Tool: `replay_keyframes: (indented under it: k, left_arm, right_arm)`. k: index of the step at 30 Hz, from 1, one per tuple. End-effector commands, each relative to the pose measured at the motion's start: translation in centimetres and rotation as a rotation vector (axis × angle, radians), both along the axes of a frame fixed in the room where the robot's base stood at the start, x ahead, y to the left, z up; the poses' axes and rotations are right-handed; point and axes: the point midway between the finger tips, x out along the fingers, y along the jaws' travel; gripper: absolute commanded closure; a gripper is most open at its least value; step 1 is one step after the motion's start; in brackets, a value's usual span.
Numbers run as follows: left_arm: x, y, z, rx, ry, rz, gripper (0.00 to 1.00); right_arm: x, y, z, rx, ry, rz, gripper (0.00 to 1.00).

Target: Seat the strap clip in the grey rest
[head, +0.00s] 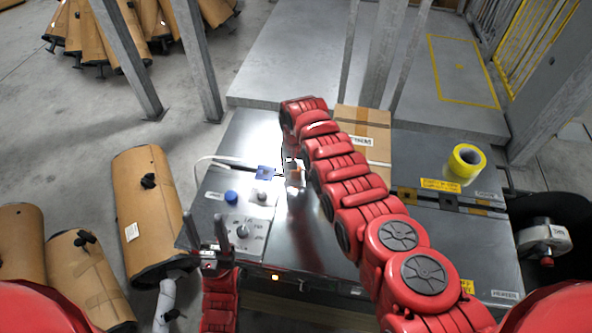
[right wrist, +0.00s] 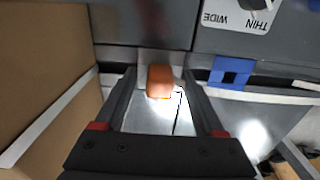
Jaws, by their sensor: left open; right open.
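An orange block that looks like the strap clip (right wrist: 160,82) sits between the fingers of my right gripper (right wrist: 159,74) in the right wrist view. The fingers are spread, with a gap on each side of it. A small light grey piece (right wrist: 148,57) shows just behind the clip; it may be the grey rest, but I cannot tell whether the clip is seated in it. In the head view the right gripper (head: 292,174) is over the bench middle, and the clip there is small and unclear. My left gripper (head: 205,235) is open and empty near the bench's front left.
A blue bracket (right wrist: 231,72) is fixed right of the clip in the right wrist view. A control panel with a knob (head: 242,231) and a blue button (head: 231,197) is at the bench's left. A cardboard box (head: 374,140) and yellow tape roll (head: 464,163) stand behind and right.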

Motion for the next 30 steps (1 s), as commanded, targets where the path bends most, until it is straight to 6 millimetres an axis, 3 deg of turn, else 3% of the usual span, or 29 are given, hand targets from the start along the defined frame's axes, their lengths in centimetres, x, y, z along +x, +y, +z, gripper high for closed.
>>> replay_keyframes:
  k: [8, 14, 25, 27, 30]
  left_arm:
    - [0.0, 0.0, 0.2, 0.000, 0.000, 0.000, 0.50]
    - [0.0, 0.0, 0.6, 0.000, 0.000, 0.000, 0.50]
    - [0.0, 0.0, -1.0, 0.000, 0.000, 0.000, 0.50]
    - [0.0, 0.0, 1.4, 0.000, 0.000, 0.000, 0.50]
    - [0.0, 0.0, 2.2, 0.000, -0.001, 0.000, 0.50]
  right_arm:
    - [0.1, 0.0, 0.7, 0.000, -0.001, 0.000, 0.29]
    - [0.1, 0.0, 3.1, 0.003, -0.005, -0.002, 0.29]
    - [0.1, 0.0, 11.7, 0.002, -0.005, 0.000, 0.29]
    - [0.1, -0.2, 14.3, 0.000, 0.000, -0.003, 0.29]
    - [0.1, -0.1, 15.8, 0.002, -0.001, 0.000, 0.29]
